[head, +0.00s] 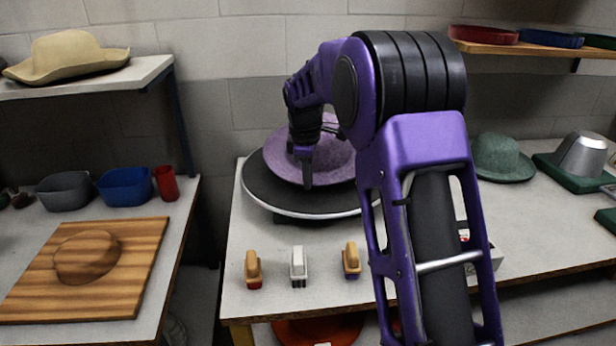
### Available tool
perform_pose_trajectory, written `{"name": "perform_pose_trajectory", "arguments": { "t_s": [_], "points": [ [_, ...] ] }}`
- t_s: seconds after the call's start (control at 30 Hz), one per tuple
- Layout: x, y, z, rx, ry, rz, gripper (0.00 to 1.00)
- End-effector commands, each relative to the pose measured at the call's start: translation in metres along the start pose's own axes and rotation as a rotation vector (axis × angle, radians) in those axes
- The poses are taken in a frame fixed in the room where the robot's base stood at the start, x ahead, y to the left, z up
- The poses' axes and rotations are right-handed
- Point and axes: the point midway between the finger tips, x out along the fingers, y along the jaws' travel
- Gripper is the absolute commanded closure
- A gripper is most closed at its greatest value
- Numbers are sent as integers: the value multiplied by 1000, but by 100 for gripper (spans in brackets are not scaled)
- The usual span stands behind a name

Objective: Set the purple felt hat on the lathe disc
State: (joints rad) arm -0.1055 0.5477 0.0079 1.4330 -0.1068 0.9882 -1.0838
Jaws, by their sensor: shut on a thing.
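The purple felt hat (283,166) is at the back middle of the workbench, over the black lathe disc (262,194). My gripper (306,180) is at the hat's near side, with its fingers pointing down, shut on the hat. The hat looks tilted a little, and I cannot tell whether it rests on the disc or hangs just above it. The disc's near part and pale rim are bare. My arm hides the disc's right edge and part of the hat's right side.
Several brushes (298,268) stand along the bench front. A green hat (501,158) and a metal form (581,155) are at the right. The left table holds a wooden board (138,270), bins (126,188) and a red cup (166,183). A tan hat (66,57) lies on the left shelf.

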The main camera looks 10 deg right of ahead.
Motion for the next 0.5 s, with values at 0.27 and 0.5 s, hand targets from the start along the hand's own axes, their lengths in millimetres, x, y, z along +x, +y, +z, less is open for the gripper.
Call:
{"name": "perform_pose_trajectory", "arguments": {
  "t_s": [0.27,0.5],
  "points": [
    [1,0,0,0,0,1,100],
    [6,-1,0,0,0,1,100]
  ]
}}
